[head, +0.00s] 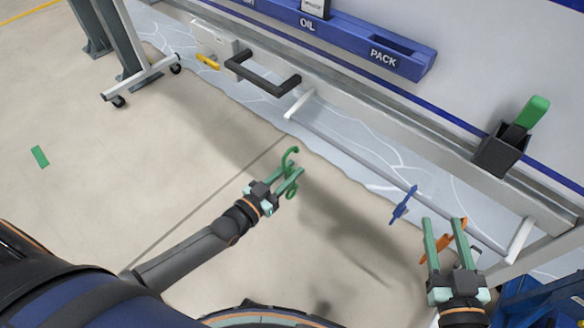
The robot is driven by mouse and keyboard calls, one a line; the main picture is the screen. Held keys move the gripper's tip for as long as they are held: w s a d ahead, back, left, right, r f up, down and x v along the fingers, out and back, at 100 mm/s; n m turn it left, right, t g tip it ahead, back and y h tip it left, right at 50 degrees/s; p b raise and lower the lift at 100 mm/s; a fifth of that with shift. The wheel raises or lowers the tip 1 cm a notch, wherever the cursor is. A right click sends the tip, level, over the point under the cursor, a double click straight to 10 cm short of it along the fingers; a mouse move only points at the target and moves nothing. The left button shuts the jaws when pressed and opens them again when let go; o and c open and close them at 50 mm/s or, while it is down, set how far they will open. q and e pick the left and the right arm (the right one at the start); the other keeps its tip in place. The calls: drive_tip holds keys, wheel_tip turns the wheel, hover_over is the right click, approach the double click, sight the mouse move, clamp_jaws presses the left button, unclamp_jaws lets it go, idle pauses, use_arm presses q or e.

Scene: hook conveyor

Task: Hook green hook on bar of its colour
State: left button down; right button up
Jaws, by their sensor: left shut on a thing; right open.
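The green hook (290,158) is held by my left gripper (294,178), which is shut on it. Its curved upper end rises above the fingers, and part of it is hidden between them. It is out over the floor, apart from the rail. A thin grey bar (352,152) runs below the bench edge on white brackets. No clearly green bar shows. A blue hook (403,205) is at the bar. An orange hook (455,228) is partly hidden behind my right gripper (444,222), which is open with its fingers apart; I cannot tell what the orange hook touches.
A black handle (262,84) juts from the bench front, with a yellow piece (208,61) left of it. A blue labelled rack (345,38) is at the back. A black holder (501,150) with a green-handled item stands at right. A green patch (39,156) is on the floor.

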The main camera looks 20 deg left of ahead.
use_arm(q)
drive_tip(key=shift+p+v, duration=0.45)
drive_tip(key=shift+v, duration=0.65)
drive_tip(key=shift+s+a, duration=0.15)
drive_tip(key=shift+s, duration=0.25)
use_arm(e)
wheel_tip(320, 180, down, 8)
drive_tip(key=s+m+g+h, duration=0.1)
drive_tip(key=s+g, duration=0.1)
drive_tip(key=g, duration=0.1)
drive_tip(key=shift+s+g, duration=0.3)
drive_tip(key=shift+s, duration=0.1)
drive_tip(key=shift+w+r, duration=0.25)
drive_tip(key=shift+r, duration=0.15)
